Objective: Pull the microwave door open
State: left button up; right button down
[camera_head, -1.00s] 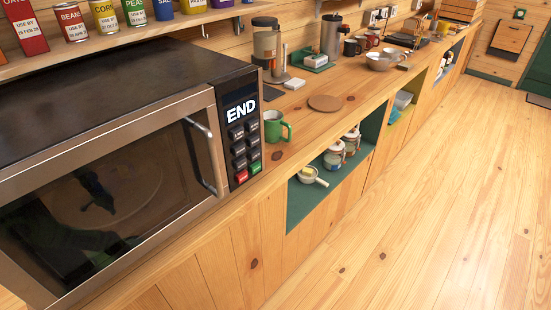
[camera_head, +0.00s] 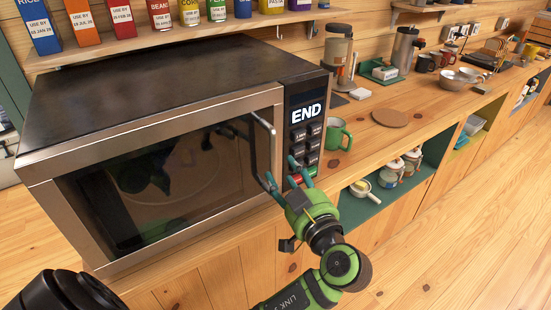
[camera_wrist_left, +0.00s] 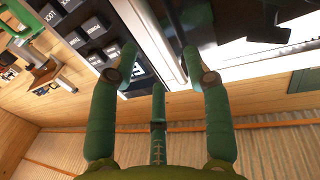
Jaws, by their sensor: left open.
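The microwave (camera_head: 170,75) stands on the wooden counter with its door (camera_head: 165,185) shut. Its dark glass has a steel frame. My green left gripper (camera_head: 291,173) is open at the handle's lower end, in front of the lower keypad. In the left wrist view its spread fingers (camera_wrist_left: 158,65) face the microwave front, with the keypad (camera_wrist_left: 85,40) at left. I cannot tell whether the fingers touch the handle. My right gripper is not in view.
A green mug (camera_head: 338,135) stands on the counter just right of the microwave. A round wooden board (camera_head: 390,118) lies beyond it. Cans and boxes line a shelf (camera_head: 150,42) above. The floor (camera_head: 460,240) at the right is clear.

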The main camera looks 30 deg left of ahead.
aim_at(275, 160)
pick_arm(q)
jog(key=p+x, duration=0.2)
jog(key=x, duration=0.4)
jog(key=shift+w+a+f, duration=0.1)
jog(key=shift+w, duration=0.05)
grip_shut()
